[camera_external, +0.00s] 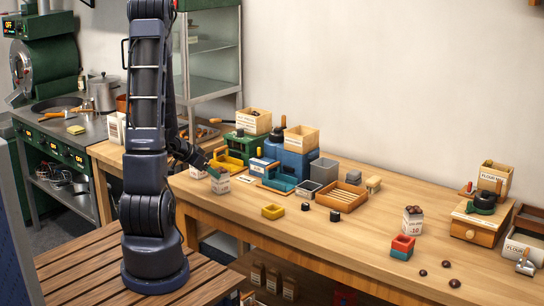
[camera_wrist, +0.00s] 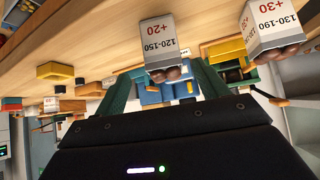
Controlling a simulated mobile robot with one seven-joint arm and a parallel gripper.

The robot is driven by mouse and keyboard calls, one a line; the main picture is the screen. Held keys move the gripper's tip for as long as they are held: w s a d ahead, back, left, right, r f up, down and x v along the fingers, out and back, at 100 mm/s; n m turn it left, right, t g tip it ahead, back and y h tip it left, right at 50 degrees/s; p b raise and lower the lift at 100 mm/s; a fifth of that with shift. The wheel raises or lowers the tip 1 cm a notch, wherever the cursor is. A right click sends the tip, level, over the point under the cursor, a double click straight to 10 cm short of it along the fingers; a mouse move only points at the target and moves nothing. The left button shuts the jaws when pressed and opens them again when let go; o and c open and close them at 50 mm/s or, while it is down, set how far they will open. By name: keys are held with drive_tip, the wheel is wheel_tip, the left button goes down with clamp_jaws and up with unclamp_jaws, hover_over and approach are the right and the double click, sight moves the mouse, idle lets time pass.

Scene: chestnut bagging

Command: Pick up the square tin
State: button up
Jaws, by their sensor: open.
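My gripper (camera_external: 207,168) is open at the left part of the bench, close to a white labelled bag of chestnuts (camera_external: 220,185). In the wrist view this bag (camera_wrist: 158,42), marked +20, shows between the two green fingers; contact cannot be told. The yellow one also shows in the wrist view (camera_wrist: 56,71), well away from my fingers.
A second labelled bag (camera_wrist: 270,32) stands beside the first. Blue and green machines with wooden boxes (camera_external: 301,138) stand behind. A slatted wooden tray (camera_external: 341,196), dark blocks (camera_external: 305,206), another chestnut bag (camera_external: 412,222) and loose chestnuts (camera_external: 454,283) lie rightward. The mid-front bench is mostly clear.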

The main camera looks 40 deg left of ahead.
sight(224, 180)
drive_tip(key=shift+x, duration=4.75)
drive_tip(key=shift+w+a+r, duration=0.1)
drive_tip(key=shift+a, duration=0.1)
drive_tip(key=c, duration=1.1)
